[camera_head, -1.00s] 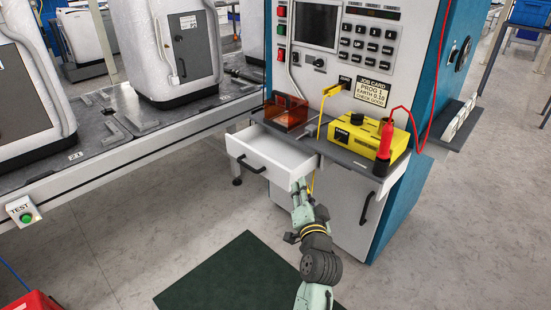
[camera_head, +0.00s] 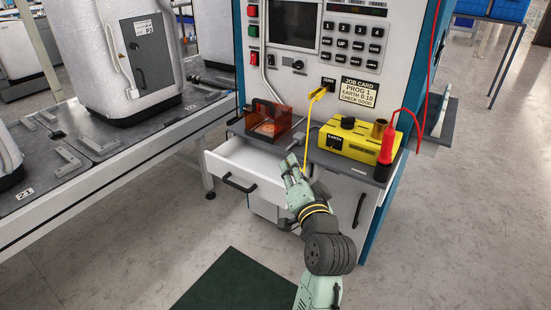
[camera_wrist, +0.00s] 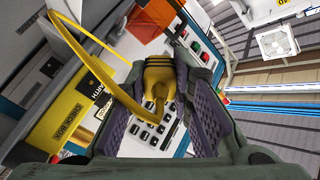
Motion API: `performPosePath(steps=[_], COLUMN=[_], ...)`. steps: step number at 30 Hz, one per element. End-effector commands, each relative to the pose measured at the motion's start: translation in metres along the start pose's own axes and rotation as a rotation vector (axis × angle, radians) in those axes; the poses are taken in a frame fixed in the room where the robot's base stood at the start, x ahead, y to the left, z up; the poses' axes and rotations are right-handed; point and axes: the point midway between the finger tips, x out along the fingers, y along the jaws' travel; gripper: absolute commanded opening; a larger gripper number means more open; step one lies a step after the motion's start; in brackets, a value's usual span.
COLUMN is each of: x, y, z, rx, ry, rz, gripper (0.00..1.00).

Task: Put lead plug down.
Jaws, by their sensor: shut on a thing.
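My gripper (camera_head: 290,163) is shut on the yellow lead plug (camera_wrist: 160,76), which shows between the two padded fingers in the wrist view. In the head view the fingers hide the plug. A yellow lead (camera_head: 308,125) runs from the plug up to a yellow piece at the panel's ZERO socket (camera_head: 327,85). The lead loops across the left of the wrist view. My gripper appears at the right end of the open white drawer (camera_head: 250,165), beside the grey shelf; its height above them is unclear.
The yellow check box (camera_head: 353,138) stands on the shelf to the right, with a red probe (camera_head: 387,146) on a red cable beside it. An orange see-through box (camera_head: 270,122) stands behind the drawer. A conveyor with white appliances is at left. The visible drawer floor looks empty.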

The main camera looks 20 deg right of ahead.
Motion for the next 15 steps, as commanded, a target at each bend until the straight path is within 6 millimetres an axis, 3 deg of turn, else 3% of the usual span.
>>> performPosePath(steps=[9,15], x=[0.083,0.122], y=[0.022,0.035], z=[-0.016,-0.021], rx=[0.002,0.001], ry=[-0.001,-0.001], rz=[0.000,0.000], gripper=[0.00,0.00])
